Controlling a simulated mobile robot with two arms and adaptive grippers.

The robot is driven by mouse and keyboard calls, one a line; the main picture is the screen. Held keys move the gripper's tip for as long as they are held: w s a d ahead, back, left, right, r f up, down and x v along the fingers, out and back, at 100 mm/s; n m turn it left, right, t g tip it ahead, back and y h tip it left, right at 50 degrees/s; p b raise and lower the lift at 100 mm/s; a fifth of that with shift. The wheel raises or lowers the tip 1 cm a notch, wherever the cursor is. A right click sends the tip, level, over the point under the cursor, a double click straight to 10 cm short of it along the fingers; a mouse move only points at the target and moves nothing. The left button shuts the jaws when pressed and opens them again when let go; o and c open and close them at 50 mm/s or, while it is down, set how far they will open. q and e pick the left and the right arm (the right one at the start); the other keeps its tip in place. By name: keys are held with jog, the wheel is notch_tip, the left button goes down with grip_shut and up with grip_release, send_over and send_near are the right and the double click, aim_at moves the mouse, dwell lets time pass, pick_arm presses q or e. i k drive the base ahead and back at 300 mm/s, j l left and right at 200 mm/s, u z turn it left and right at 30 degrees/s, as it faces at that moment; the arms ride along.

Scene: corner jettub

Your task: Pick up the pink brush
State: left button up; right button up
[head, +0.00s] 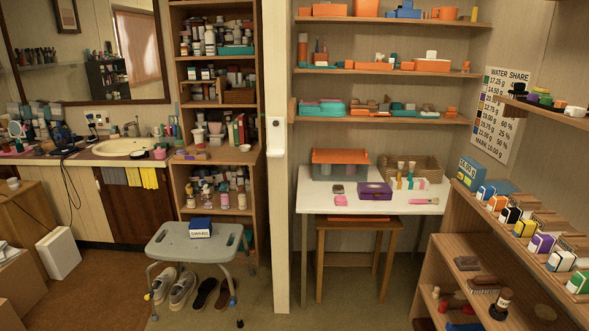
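A small pink brush-like item (424,201) lies flat near the front right edge of the white table (320,205) in the head view. It is too small to make out its bristles clearly. Another small pink item (341,200) lies at the table's front left; I cannot tell its shape well. A purple box (375,191) sits between the two. Neither of my grippers shows in this view.
An orange-lidded bin (340,157) and a wicker basket (428,167) stand at the table's back. A wooden stool (371,223) is under the table. A grey stool (190,243) stands front left. Wooden shelving (445,245) closes the right side. A white post (277,180) stands left of the table.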

aim_at(433, 201)
jog(key=i+j+u, duration=0.15)
jog(key=i+u, duration=0.2)
jog(key=i, duration=0.2)
jog(key=i+u, duration=0.35)
jog(key=i, duration=0.2)
jog(key=i+l+u, duration=0.1)
jog(key=i+u, duration=0.25)
jog(key=i, duration=0.2)
jog(key=i+l+u, duration=0.25)
jog(key=i+u, duration=0.15)
jog(key=i+j+z, duration=0.1)
jog(key=i+z, duration=0.25)
jog(key=i+j+z, duration=0.2)
jog(key=i+z, duration=0.2)
jog(key=i+j+z, duration=0.35)
jog(key=k+z, duration=0.1)
jog(key=z, duration=2.5)
jog(key=i+l+u, duration=0.25)
jog(key=i+l, duration=0.35)
jog(key=i+l+u, duration=0.3)
jog(key=i+l, duration=0.45)
